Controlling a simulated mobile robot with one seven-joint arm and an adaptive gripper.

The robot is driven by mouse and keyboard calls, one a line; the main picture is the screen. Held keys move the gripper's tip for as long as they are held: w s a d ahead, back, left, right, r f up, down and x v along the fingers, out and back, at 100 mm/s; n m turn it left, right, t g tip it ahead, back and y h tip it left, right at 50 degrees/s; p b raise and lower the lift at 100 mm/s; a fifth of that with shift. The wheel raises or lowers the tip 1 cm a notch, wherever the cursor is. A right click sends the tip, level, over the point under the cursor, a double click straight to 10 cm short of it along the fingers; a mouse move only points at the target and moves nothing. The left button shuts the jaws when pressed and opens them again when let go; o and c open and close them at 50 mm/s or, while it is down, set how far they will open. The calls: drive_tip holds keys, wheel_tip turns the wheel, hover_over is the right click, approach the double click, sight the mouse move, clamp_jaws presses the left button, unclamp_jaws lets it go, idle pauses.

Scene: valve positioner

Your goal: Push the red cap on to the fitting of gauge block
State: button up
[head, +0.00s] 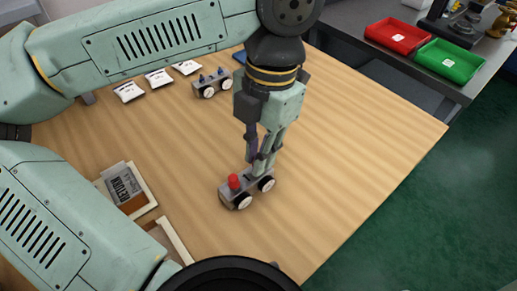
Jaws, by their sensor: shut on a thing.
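The gauge block (228,193) is a small grey body with two round white dials on its front side. It sits on the wooden table below my gripper. The red cap (234,181) is upright at the left end of the block's top; how deep it sits on a fitting there cannot be told. My gripper (261,166) points down at the right part of the block, to the right of the red cap and apart from it. Its fingers are close together on the block's top; the exact part between them is hidden.
A second grey block (210,85) with blue fittings stands at the back, beside several white packets (158,78). A tray with a grey "RETURN" label (124,184) lies at the left. Red (397,37) and green (450,61) trays are on a dark bench. The table's right side is clear.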

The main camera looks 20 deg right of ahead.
drive_tip(key=shift+f, duration=0.3)
drive_tip(key=o, duration=0.8)
drive_tip(key=shift+c, duration=0.2)
wheel_tip(320, 180, up, 12)
drive_tip(key=d, duration=0.1)
drive_tip(key=shift+w+d, duration=0.25)
drive_tip(key=shift+w, duration=0.2)
drive_tip(key=shift+s, duration=0.1)
